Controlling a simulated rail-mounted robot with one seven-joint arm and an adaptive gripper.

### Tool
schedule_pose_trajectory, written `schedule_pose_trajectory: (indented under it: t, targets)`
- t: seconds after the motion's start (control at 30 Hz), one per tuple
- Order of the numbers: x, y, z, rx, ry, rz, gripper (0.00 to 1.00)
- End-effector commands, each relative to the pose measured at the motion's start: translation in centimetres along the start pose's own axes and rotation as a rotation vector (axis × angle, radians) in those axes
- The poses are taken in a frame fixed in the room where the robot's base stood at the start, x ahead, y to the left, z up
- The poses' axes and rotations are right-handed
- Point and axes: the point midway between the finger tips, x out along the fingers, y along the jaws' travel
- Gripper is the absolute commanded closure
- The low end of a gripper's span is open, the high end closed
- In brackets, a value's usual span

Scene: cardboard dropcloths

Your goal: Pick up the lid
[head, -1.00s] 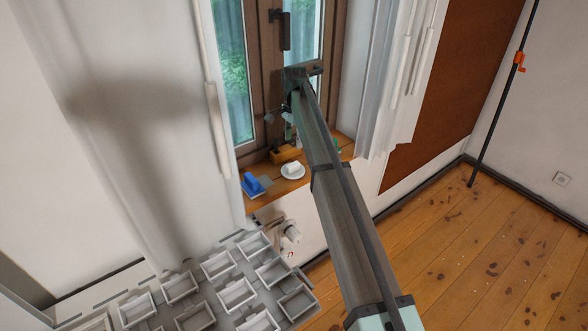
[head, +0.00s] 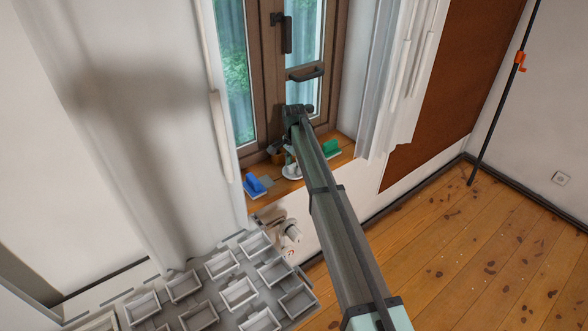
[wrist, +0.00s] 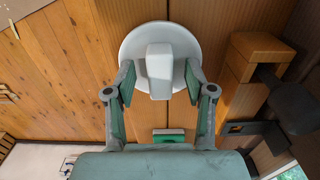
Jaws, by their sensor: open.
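The lid (wrist: 160,28) is a white round disc with a raised, block-shaped white grip in its middle. It lies on the wooden window sill; in the head view only part of it (head: 291,172) shows beneath my arm. My gripper (wrist: 160,78) is open. In the wrist view its two fingers stand on the left and right of the lid's grip, with visible gaps to it. I cannot tell how far above the lid the fingertips are. In the head view my gripper (head: 289,155) is over the lid, mostly hidden by the arm.
A blue-handled tool (head: 255,185) lies left of the lid, a green one (head: 331,148) to its right. The window frame (head: 266,80) is behind. A grey rack of trays (head: 238,291) is in front at left.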

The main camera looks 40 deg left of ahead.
Motion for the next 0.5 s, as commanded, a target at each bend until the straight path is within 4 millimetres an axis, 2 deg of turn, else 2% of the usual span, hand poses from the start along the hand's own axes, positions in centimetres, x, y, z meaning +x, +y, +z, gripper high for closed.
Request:
schedule_pose_trajectory:
  t: [0.23,0.27,0.3,0.4,0.5]
  targets:
    - [0.41,0.0,-0.03,0.0,0.001,-0.001,0.46]
    - [0.41,0.0,-0.03,0.0,0.0,-0.001,0.49]
    - [0.41,0.0,-0.03,0.0,0.0,-0.001,0.64]
    - [0.41,0.0,-0.04,0.0,0.0,-0.001,0.96]
    - [0.42,0.01,-0.03,0.0,0.0,-0.001,0.96]
